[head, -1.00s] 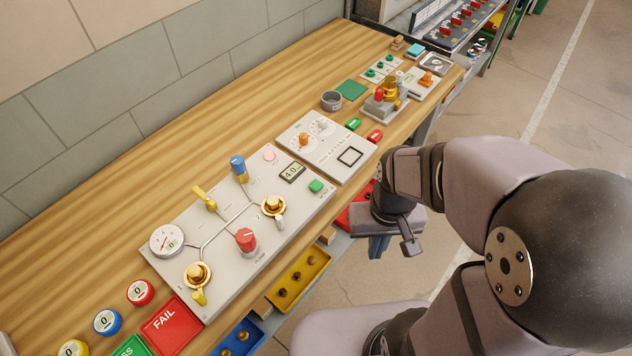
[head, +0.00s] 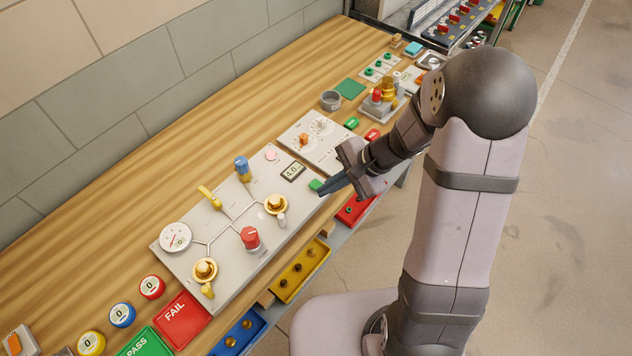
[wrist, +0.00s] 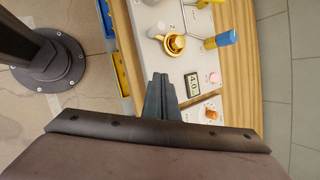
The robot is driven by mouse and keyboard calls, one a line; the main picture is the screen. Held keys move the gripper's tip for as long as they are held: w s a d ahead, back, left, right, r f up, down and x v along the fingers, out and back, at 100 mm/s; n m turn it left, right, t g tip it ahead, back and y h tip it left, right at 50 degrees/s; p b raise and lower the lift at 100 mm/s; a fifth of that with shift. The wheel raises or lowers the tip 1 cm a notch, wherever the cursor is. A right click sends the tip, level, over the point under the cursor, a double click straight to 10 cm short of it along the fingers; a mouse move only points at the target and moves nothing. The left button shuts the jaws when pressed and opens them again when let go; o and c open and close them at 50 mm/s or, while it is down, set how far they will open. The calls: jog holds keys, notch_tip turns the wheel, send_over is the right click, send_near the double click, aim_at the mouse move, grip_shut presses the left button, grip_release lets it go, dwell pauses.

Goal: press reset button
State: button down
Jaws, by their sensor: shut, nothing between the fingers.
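A grey valve panel (head: 215,262) lies on the wooden bench. A pale pink round button (head: 271,155) sits by the panel's back edge, also in the wrist view (wrist: 215,78). I cannot read which one is marked reset. My gripper (head: 322,193) is shut and empty, its fingertips at the green button's front edge in the head view; I cannot tell whether they touch it. In the wrist view my shut fingers (wrist: 160,78) point at the panel and the green button is not visible, probably behind them.
A display reading 4.0 (head: 292,172) stands close behind the green button. Blue (head: 242,166) and red (head: 250,238) valve knobs and brass handwheels rise from the panel. A second panel (head: 330,140) adjoins at the right. Yellow (head: 301,270) and red bins sit below the bench front.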

jog(key=w+r+m+t, duration=0.3)
jog(key=w+r, duration=0.1)
jog(key=w, duration=0.3)
jog(key=shift+a+m+y, duration=0.3)
jog(key=shift+a+y, duration=0.1)
jog(key=shift+a, duration=0.05)
jog(key=shift+f, duration=0.15)
jog(key=b, duration=0.6)
send_over(320, 185)
notch_tip(320, 185, down, 7)
jog(key=shift+f, duration=0.2)
jog(key=shift+f+b, duration=0.55)
jog(key=shift+f, duration=0.05)
jog(key=shift+s+f+b, duration=0.1)
jog(key=shift+f+b, duration=0.8)
jog(key=shift+b, duration=0.25)
dwell(1.8)
jog(key=shift+r, duration=0.15)
dwell(0.3)
jog(key=shift+r+p, duration=0.6)
jog(key=shift+r, duration=0.2)
